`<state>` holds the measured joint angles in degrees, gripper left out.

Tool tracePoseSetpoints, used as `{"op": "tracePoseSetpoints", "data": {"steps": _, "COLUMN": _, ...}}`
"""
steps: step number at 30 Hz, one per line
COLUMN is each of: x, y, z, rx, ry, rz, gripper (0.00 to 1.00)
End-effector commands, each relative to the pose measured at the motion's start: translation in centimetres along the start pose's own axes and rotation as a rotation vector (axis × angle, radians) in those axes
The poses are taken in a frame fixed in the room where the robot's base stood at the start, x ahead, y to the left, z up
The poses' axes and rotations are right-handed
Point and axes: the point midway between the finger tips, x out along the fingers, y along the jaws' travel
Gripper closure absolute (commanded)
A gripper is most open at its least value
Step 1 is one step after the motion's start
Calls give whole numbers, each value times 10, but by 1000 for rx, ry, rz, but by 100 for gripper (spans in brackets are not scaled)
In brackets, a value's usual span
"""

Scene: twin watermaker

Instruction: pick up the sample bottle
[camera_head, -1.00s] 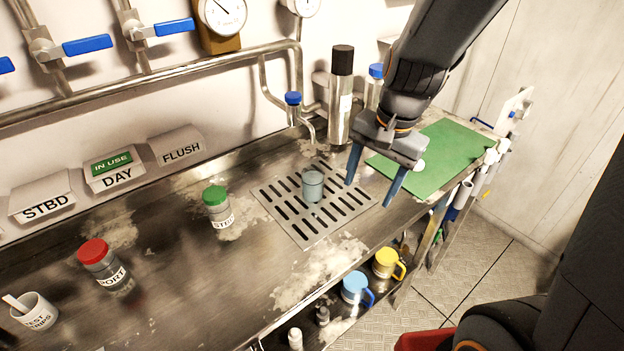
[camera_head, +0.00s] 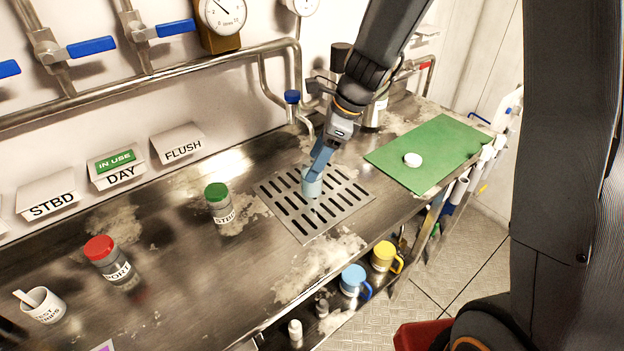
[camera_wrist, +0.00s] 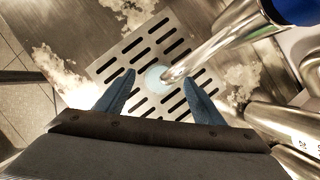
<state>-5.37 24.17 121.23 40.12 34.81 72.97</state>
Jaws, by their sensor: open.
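The sample bottle appears to be the small pale blue-grey container (camera_head: 312,188) standing upright on the slotted drain grate (camera_head: 345,212). My gripper (camera_head: 318,166) points down at it, and a blue finger covers part of its upper side in the head view. In the wrist view the round pale top of the container (camera_wrist: 155,77) lies between the two spread blue fingertips (camera_wrist: 158,77). The fingers are open and hold nothing. The metal spout (camera_wrist: 205,52) crosses part of the container's top in that view. I cannot tell how far down the fingers reach along its sides.
A green-lidded bottle (camera_head: 218,203) and a red-lidded PORT bottle (camera_head: 108,259) stand left on the counter. A white cup (camera_head: 42,306) is beyond them. A green mat (camera_head: 430,152) with a white cap (camera_head: 412,160) lies right. The blue-topped tap (camera_head: 292,98) is close behind my gripper.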

Motion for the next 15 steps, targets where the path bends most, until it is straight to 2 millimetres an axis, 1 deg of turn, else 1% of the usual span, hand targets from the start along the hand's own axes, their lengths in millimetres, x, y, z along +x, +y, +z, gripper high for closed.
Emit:
{"op": "tracePoseSetpoints", "data": {"steps": 3, "x": 16, "y": 1, "z": 0, "rx": 0, "ry": 1, "rz": 3, "gripper": 38}}
{"op": "tracePoseSetpoints", "data": {"steps": 6, "x": 26, "y": 0, "z": 0, "rx": -1, "ry": 1, "rz": 1, "gripper": 38}}
{"op": "tracePoseSetpoints", "data": {"steps": 9, "x": 30, "y": 0, "z": -1, "rx": 0, "ry": 1, "rz": 0, "gripper": 38}}
{"op": "tracePoseSetpoints", "data": {"steps": 15, "x": 31, "y": 0, "z": -1, "rx": -1, "ry": 1, "rz": -1, "gripper": 38}}
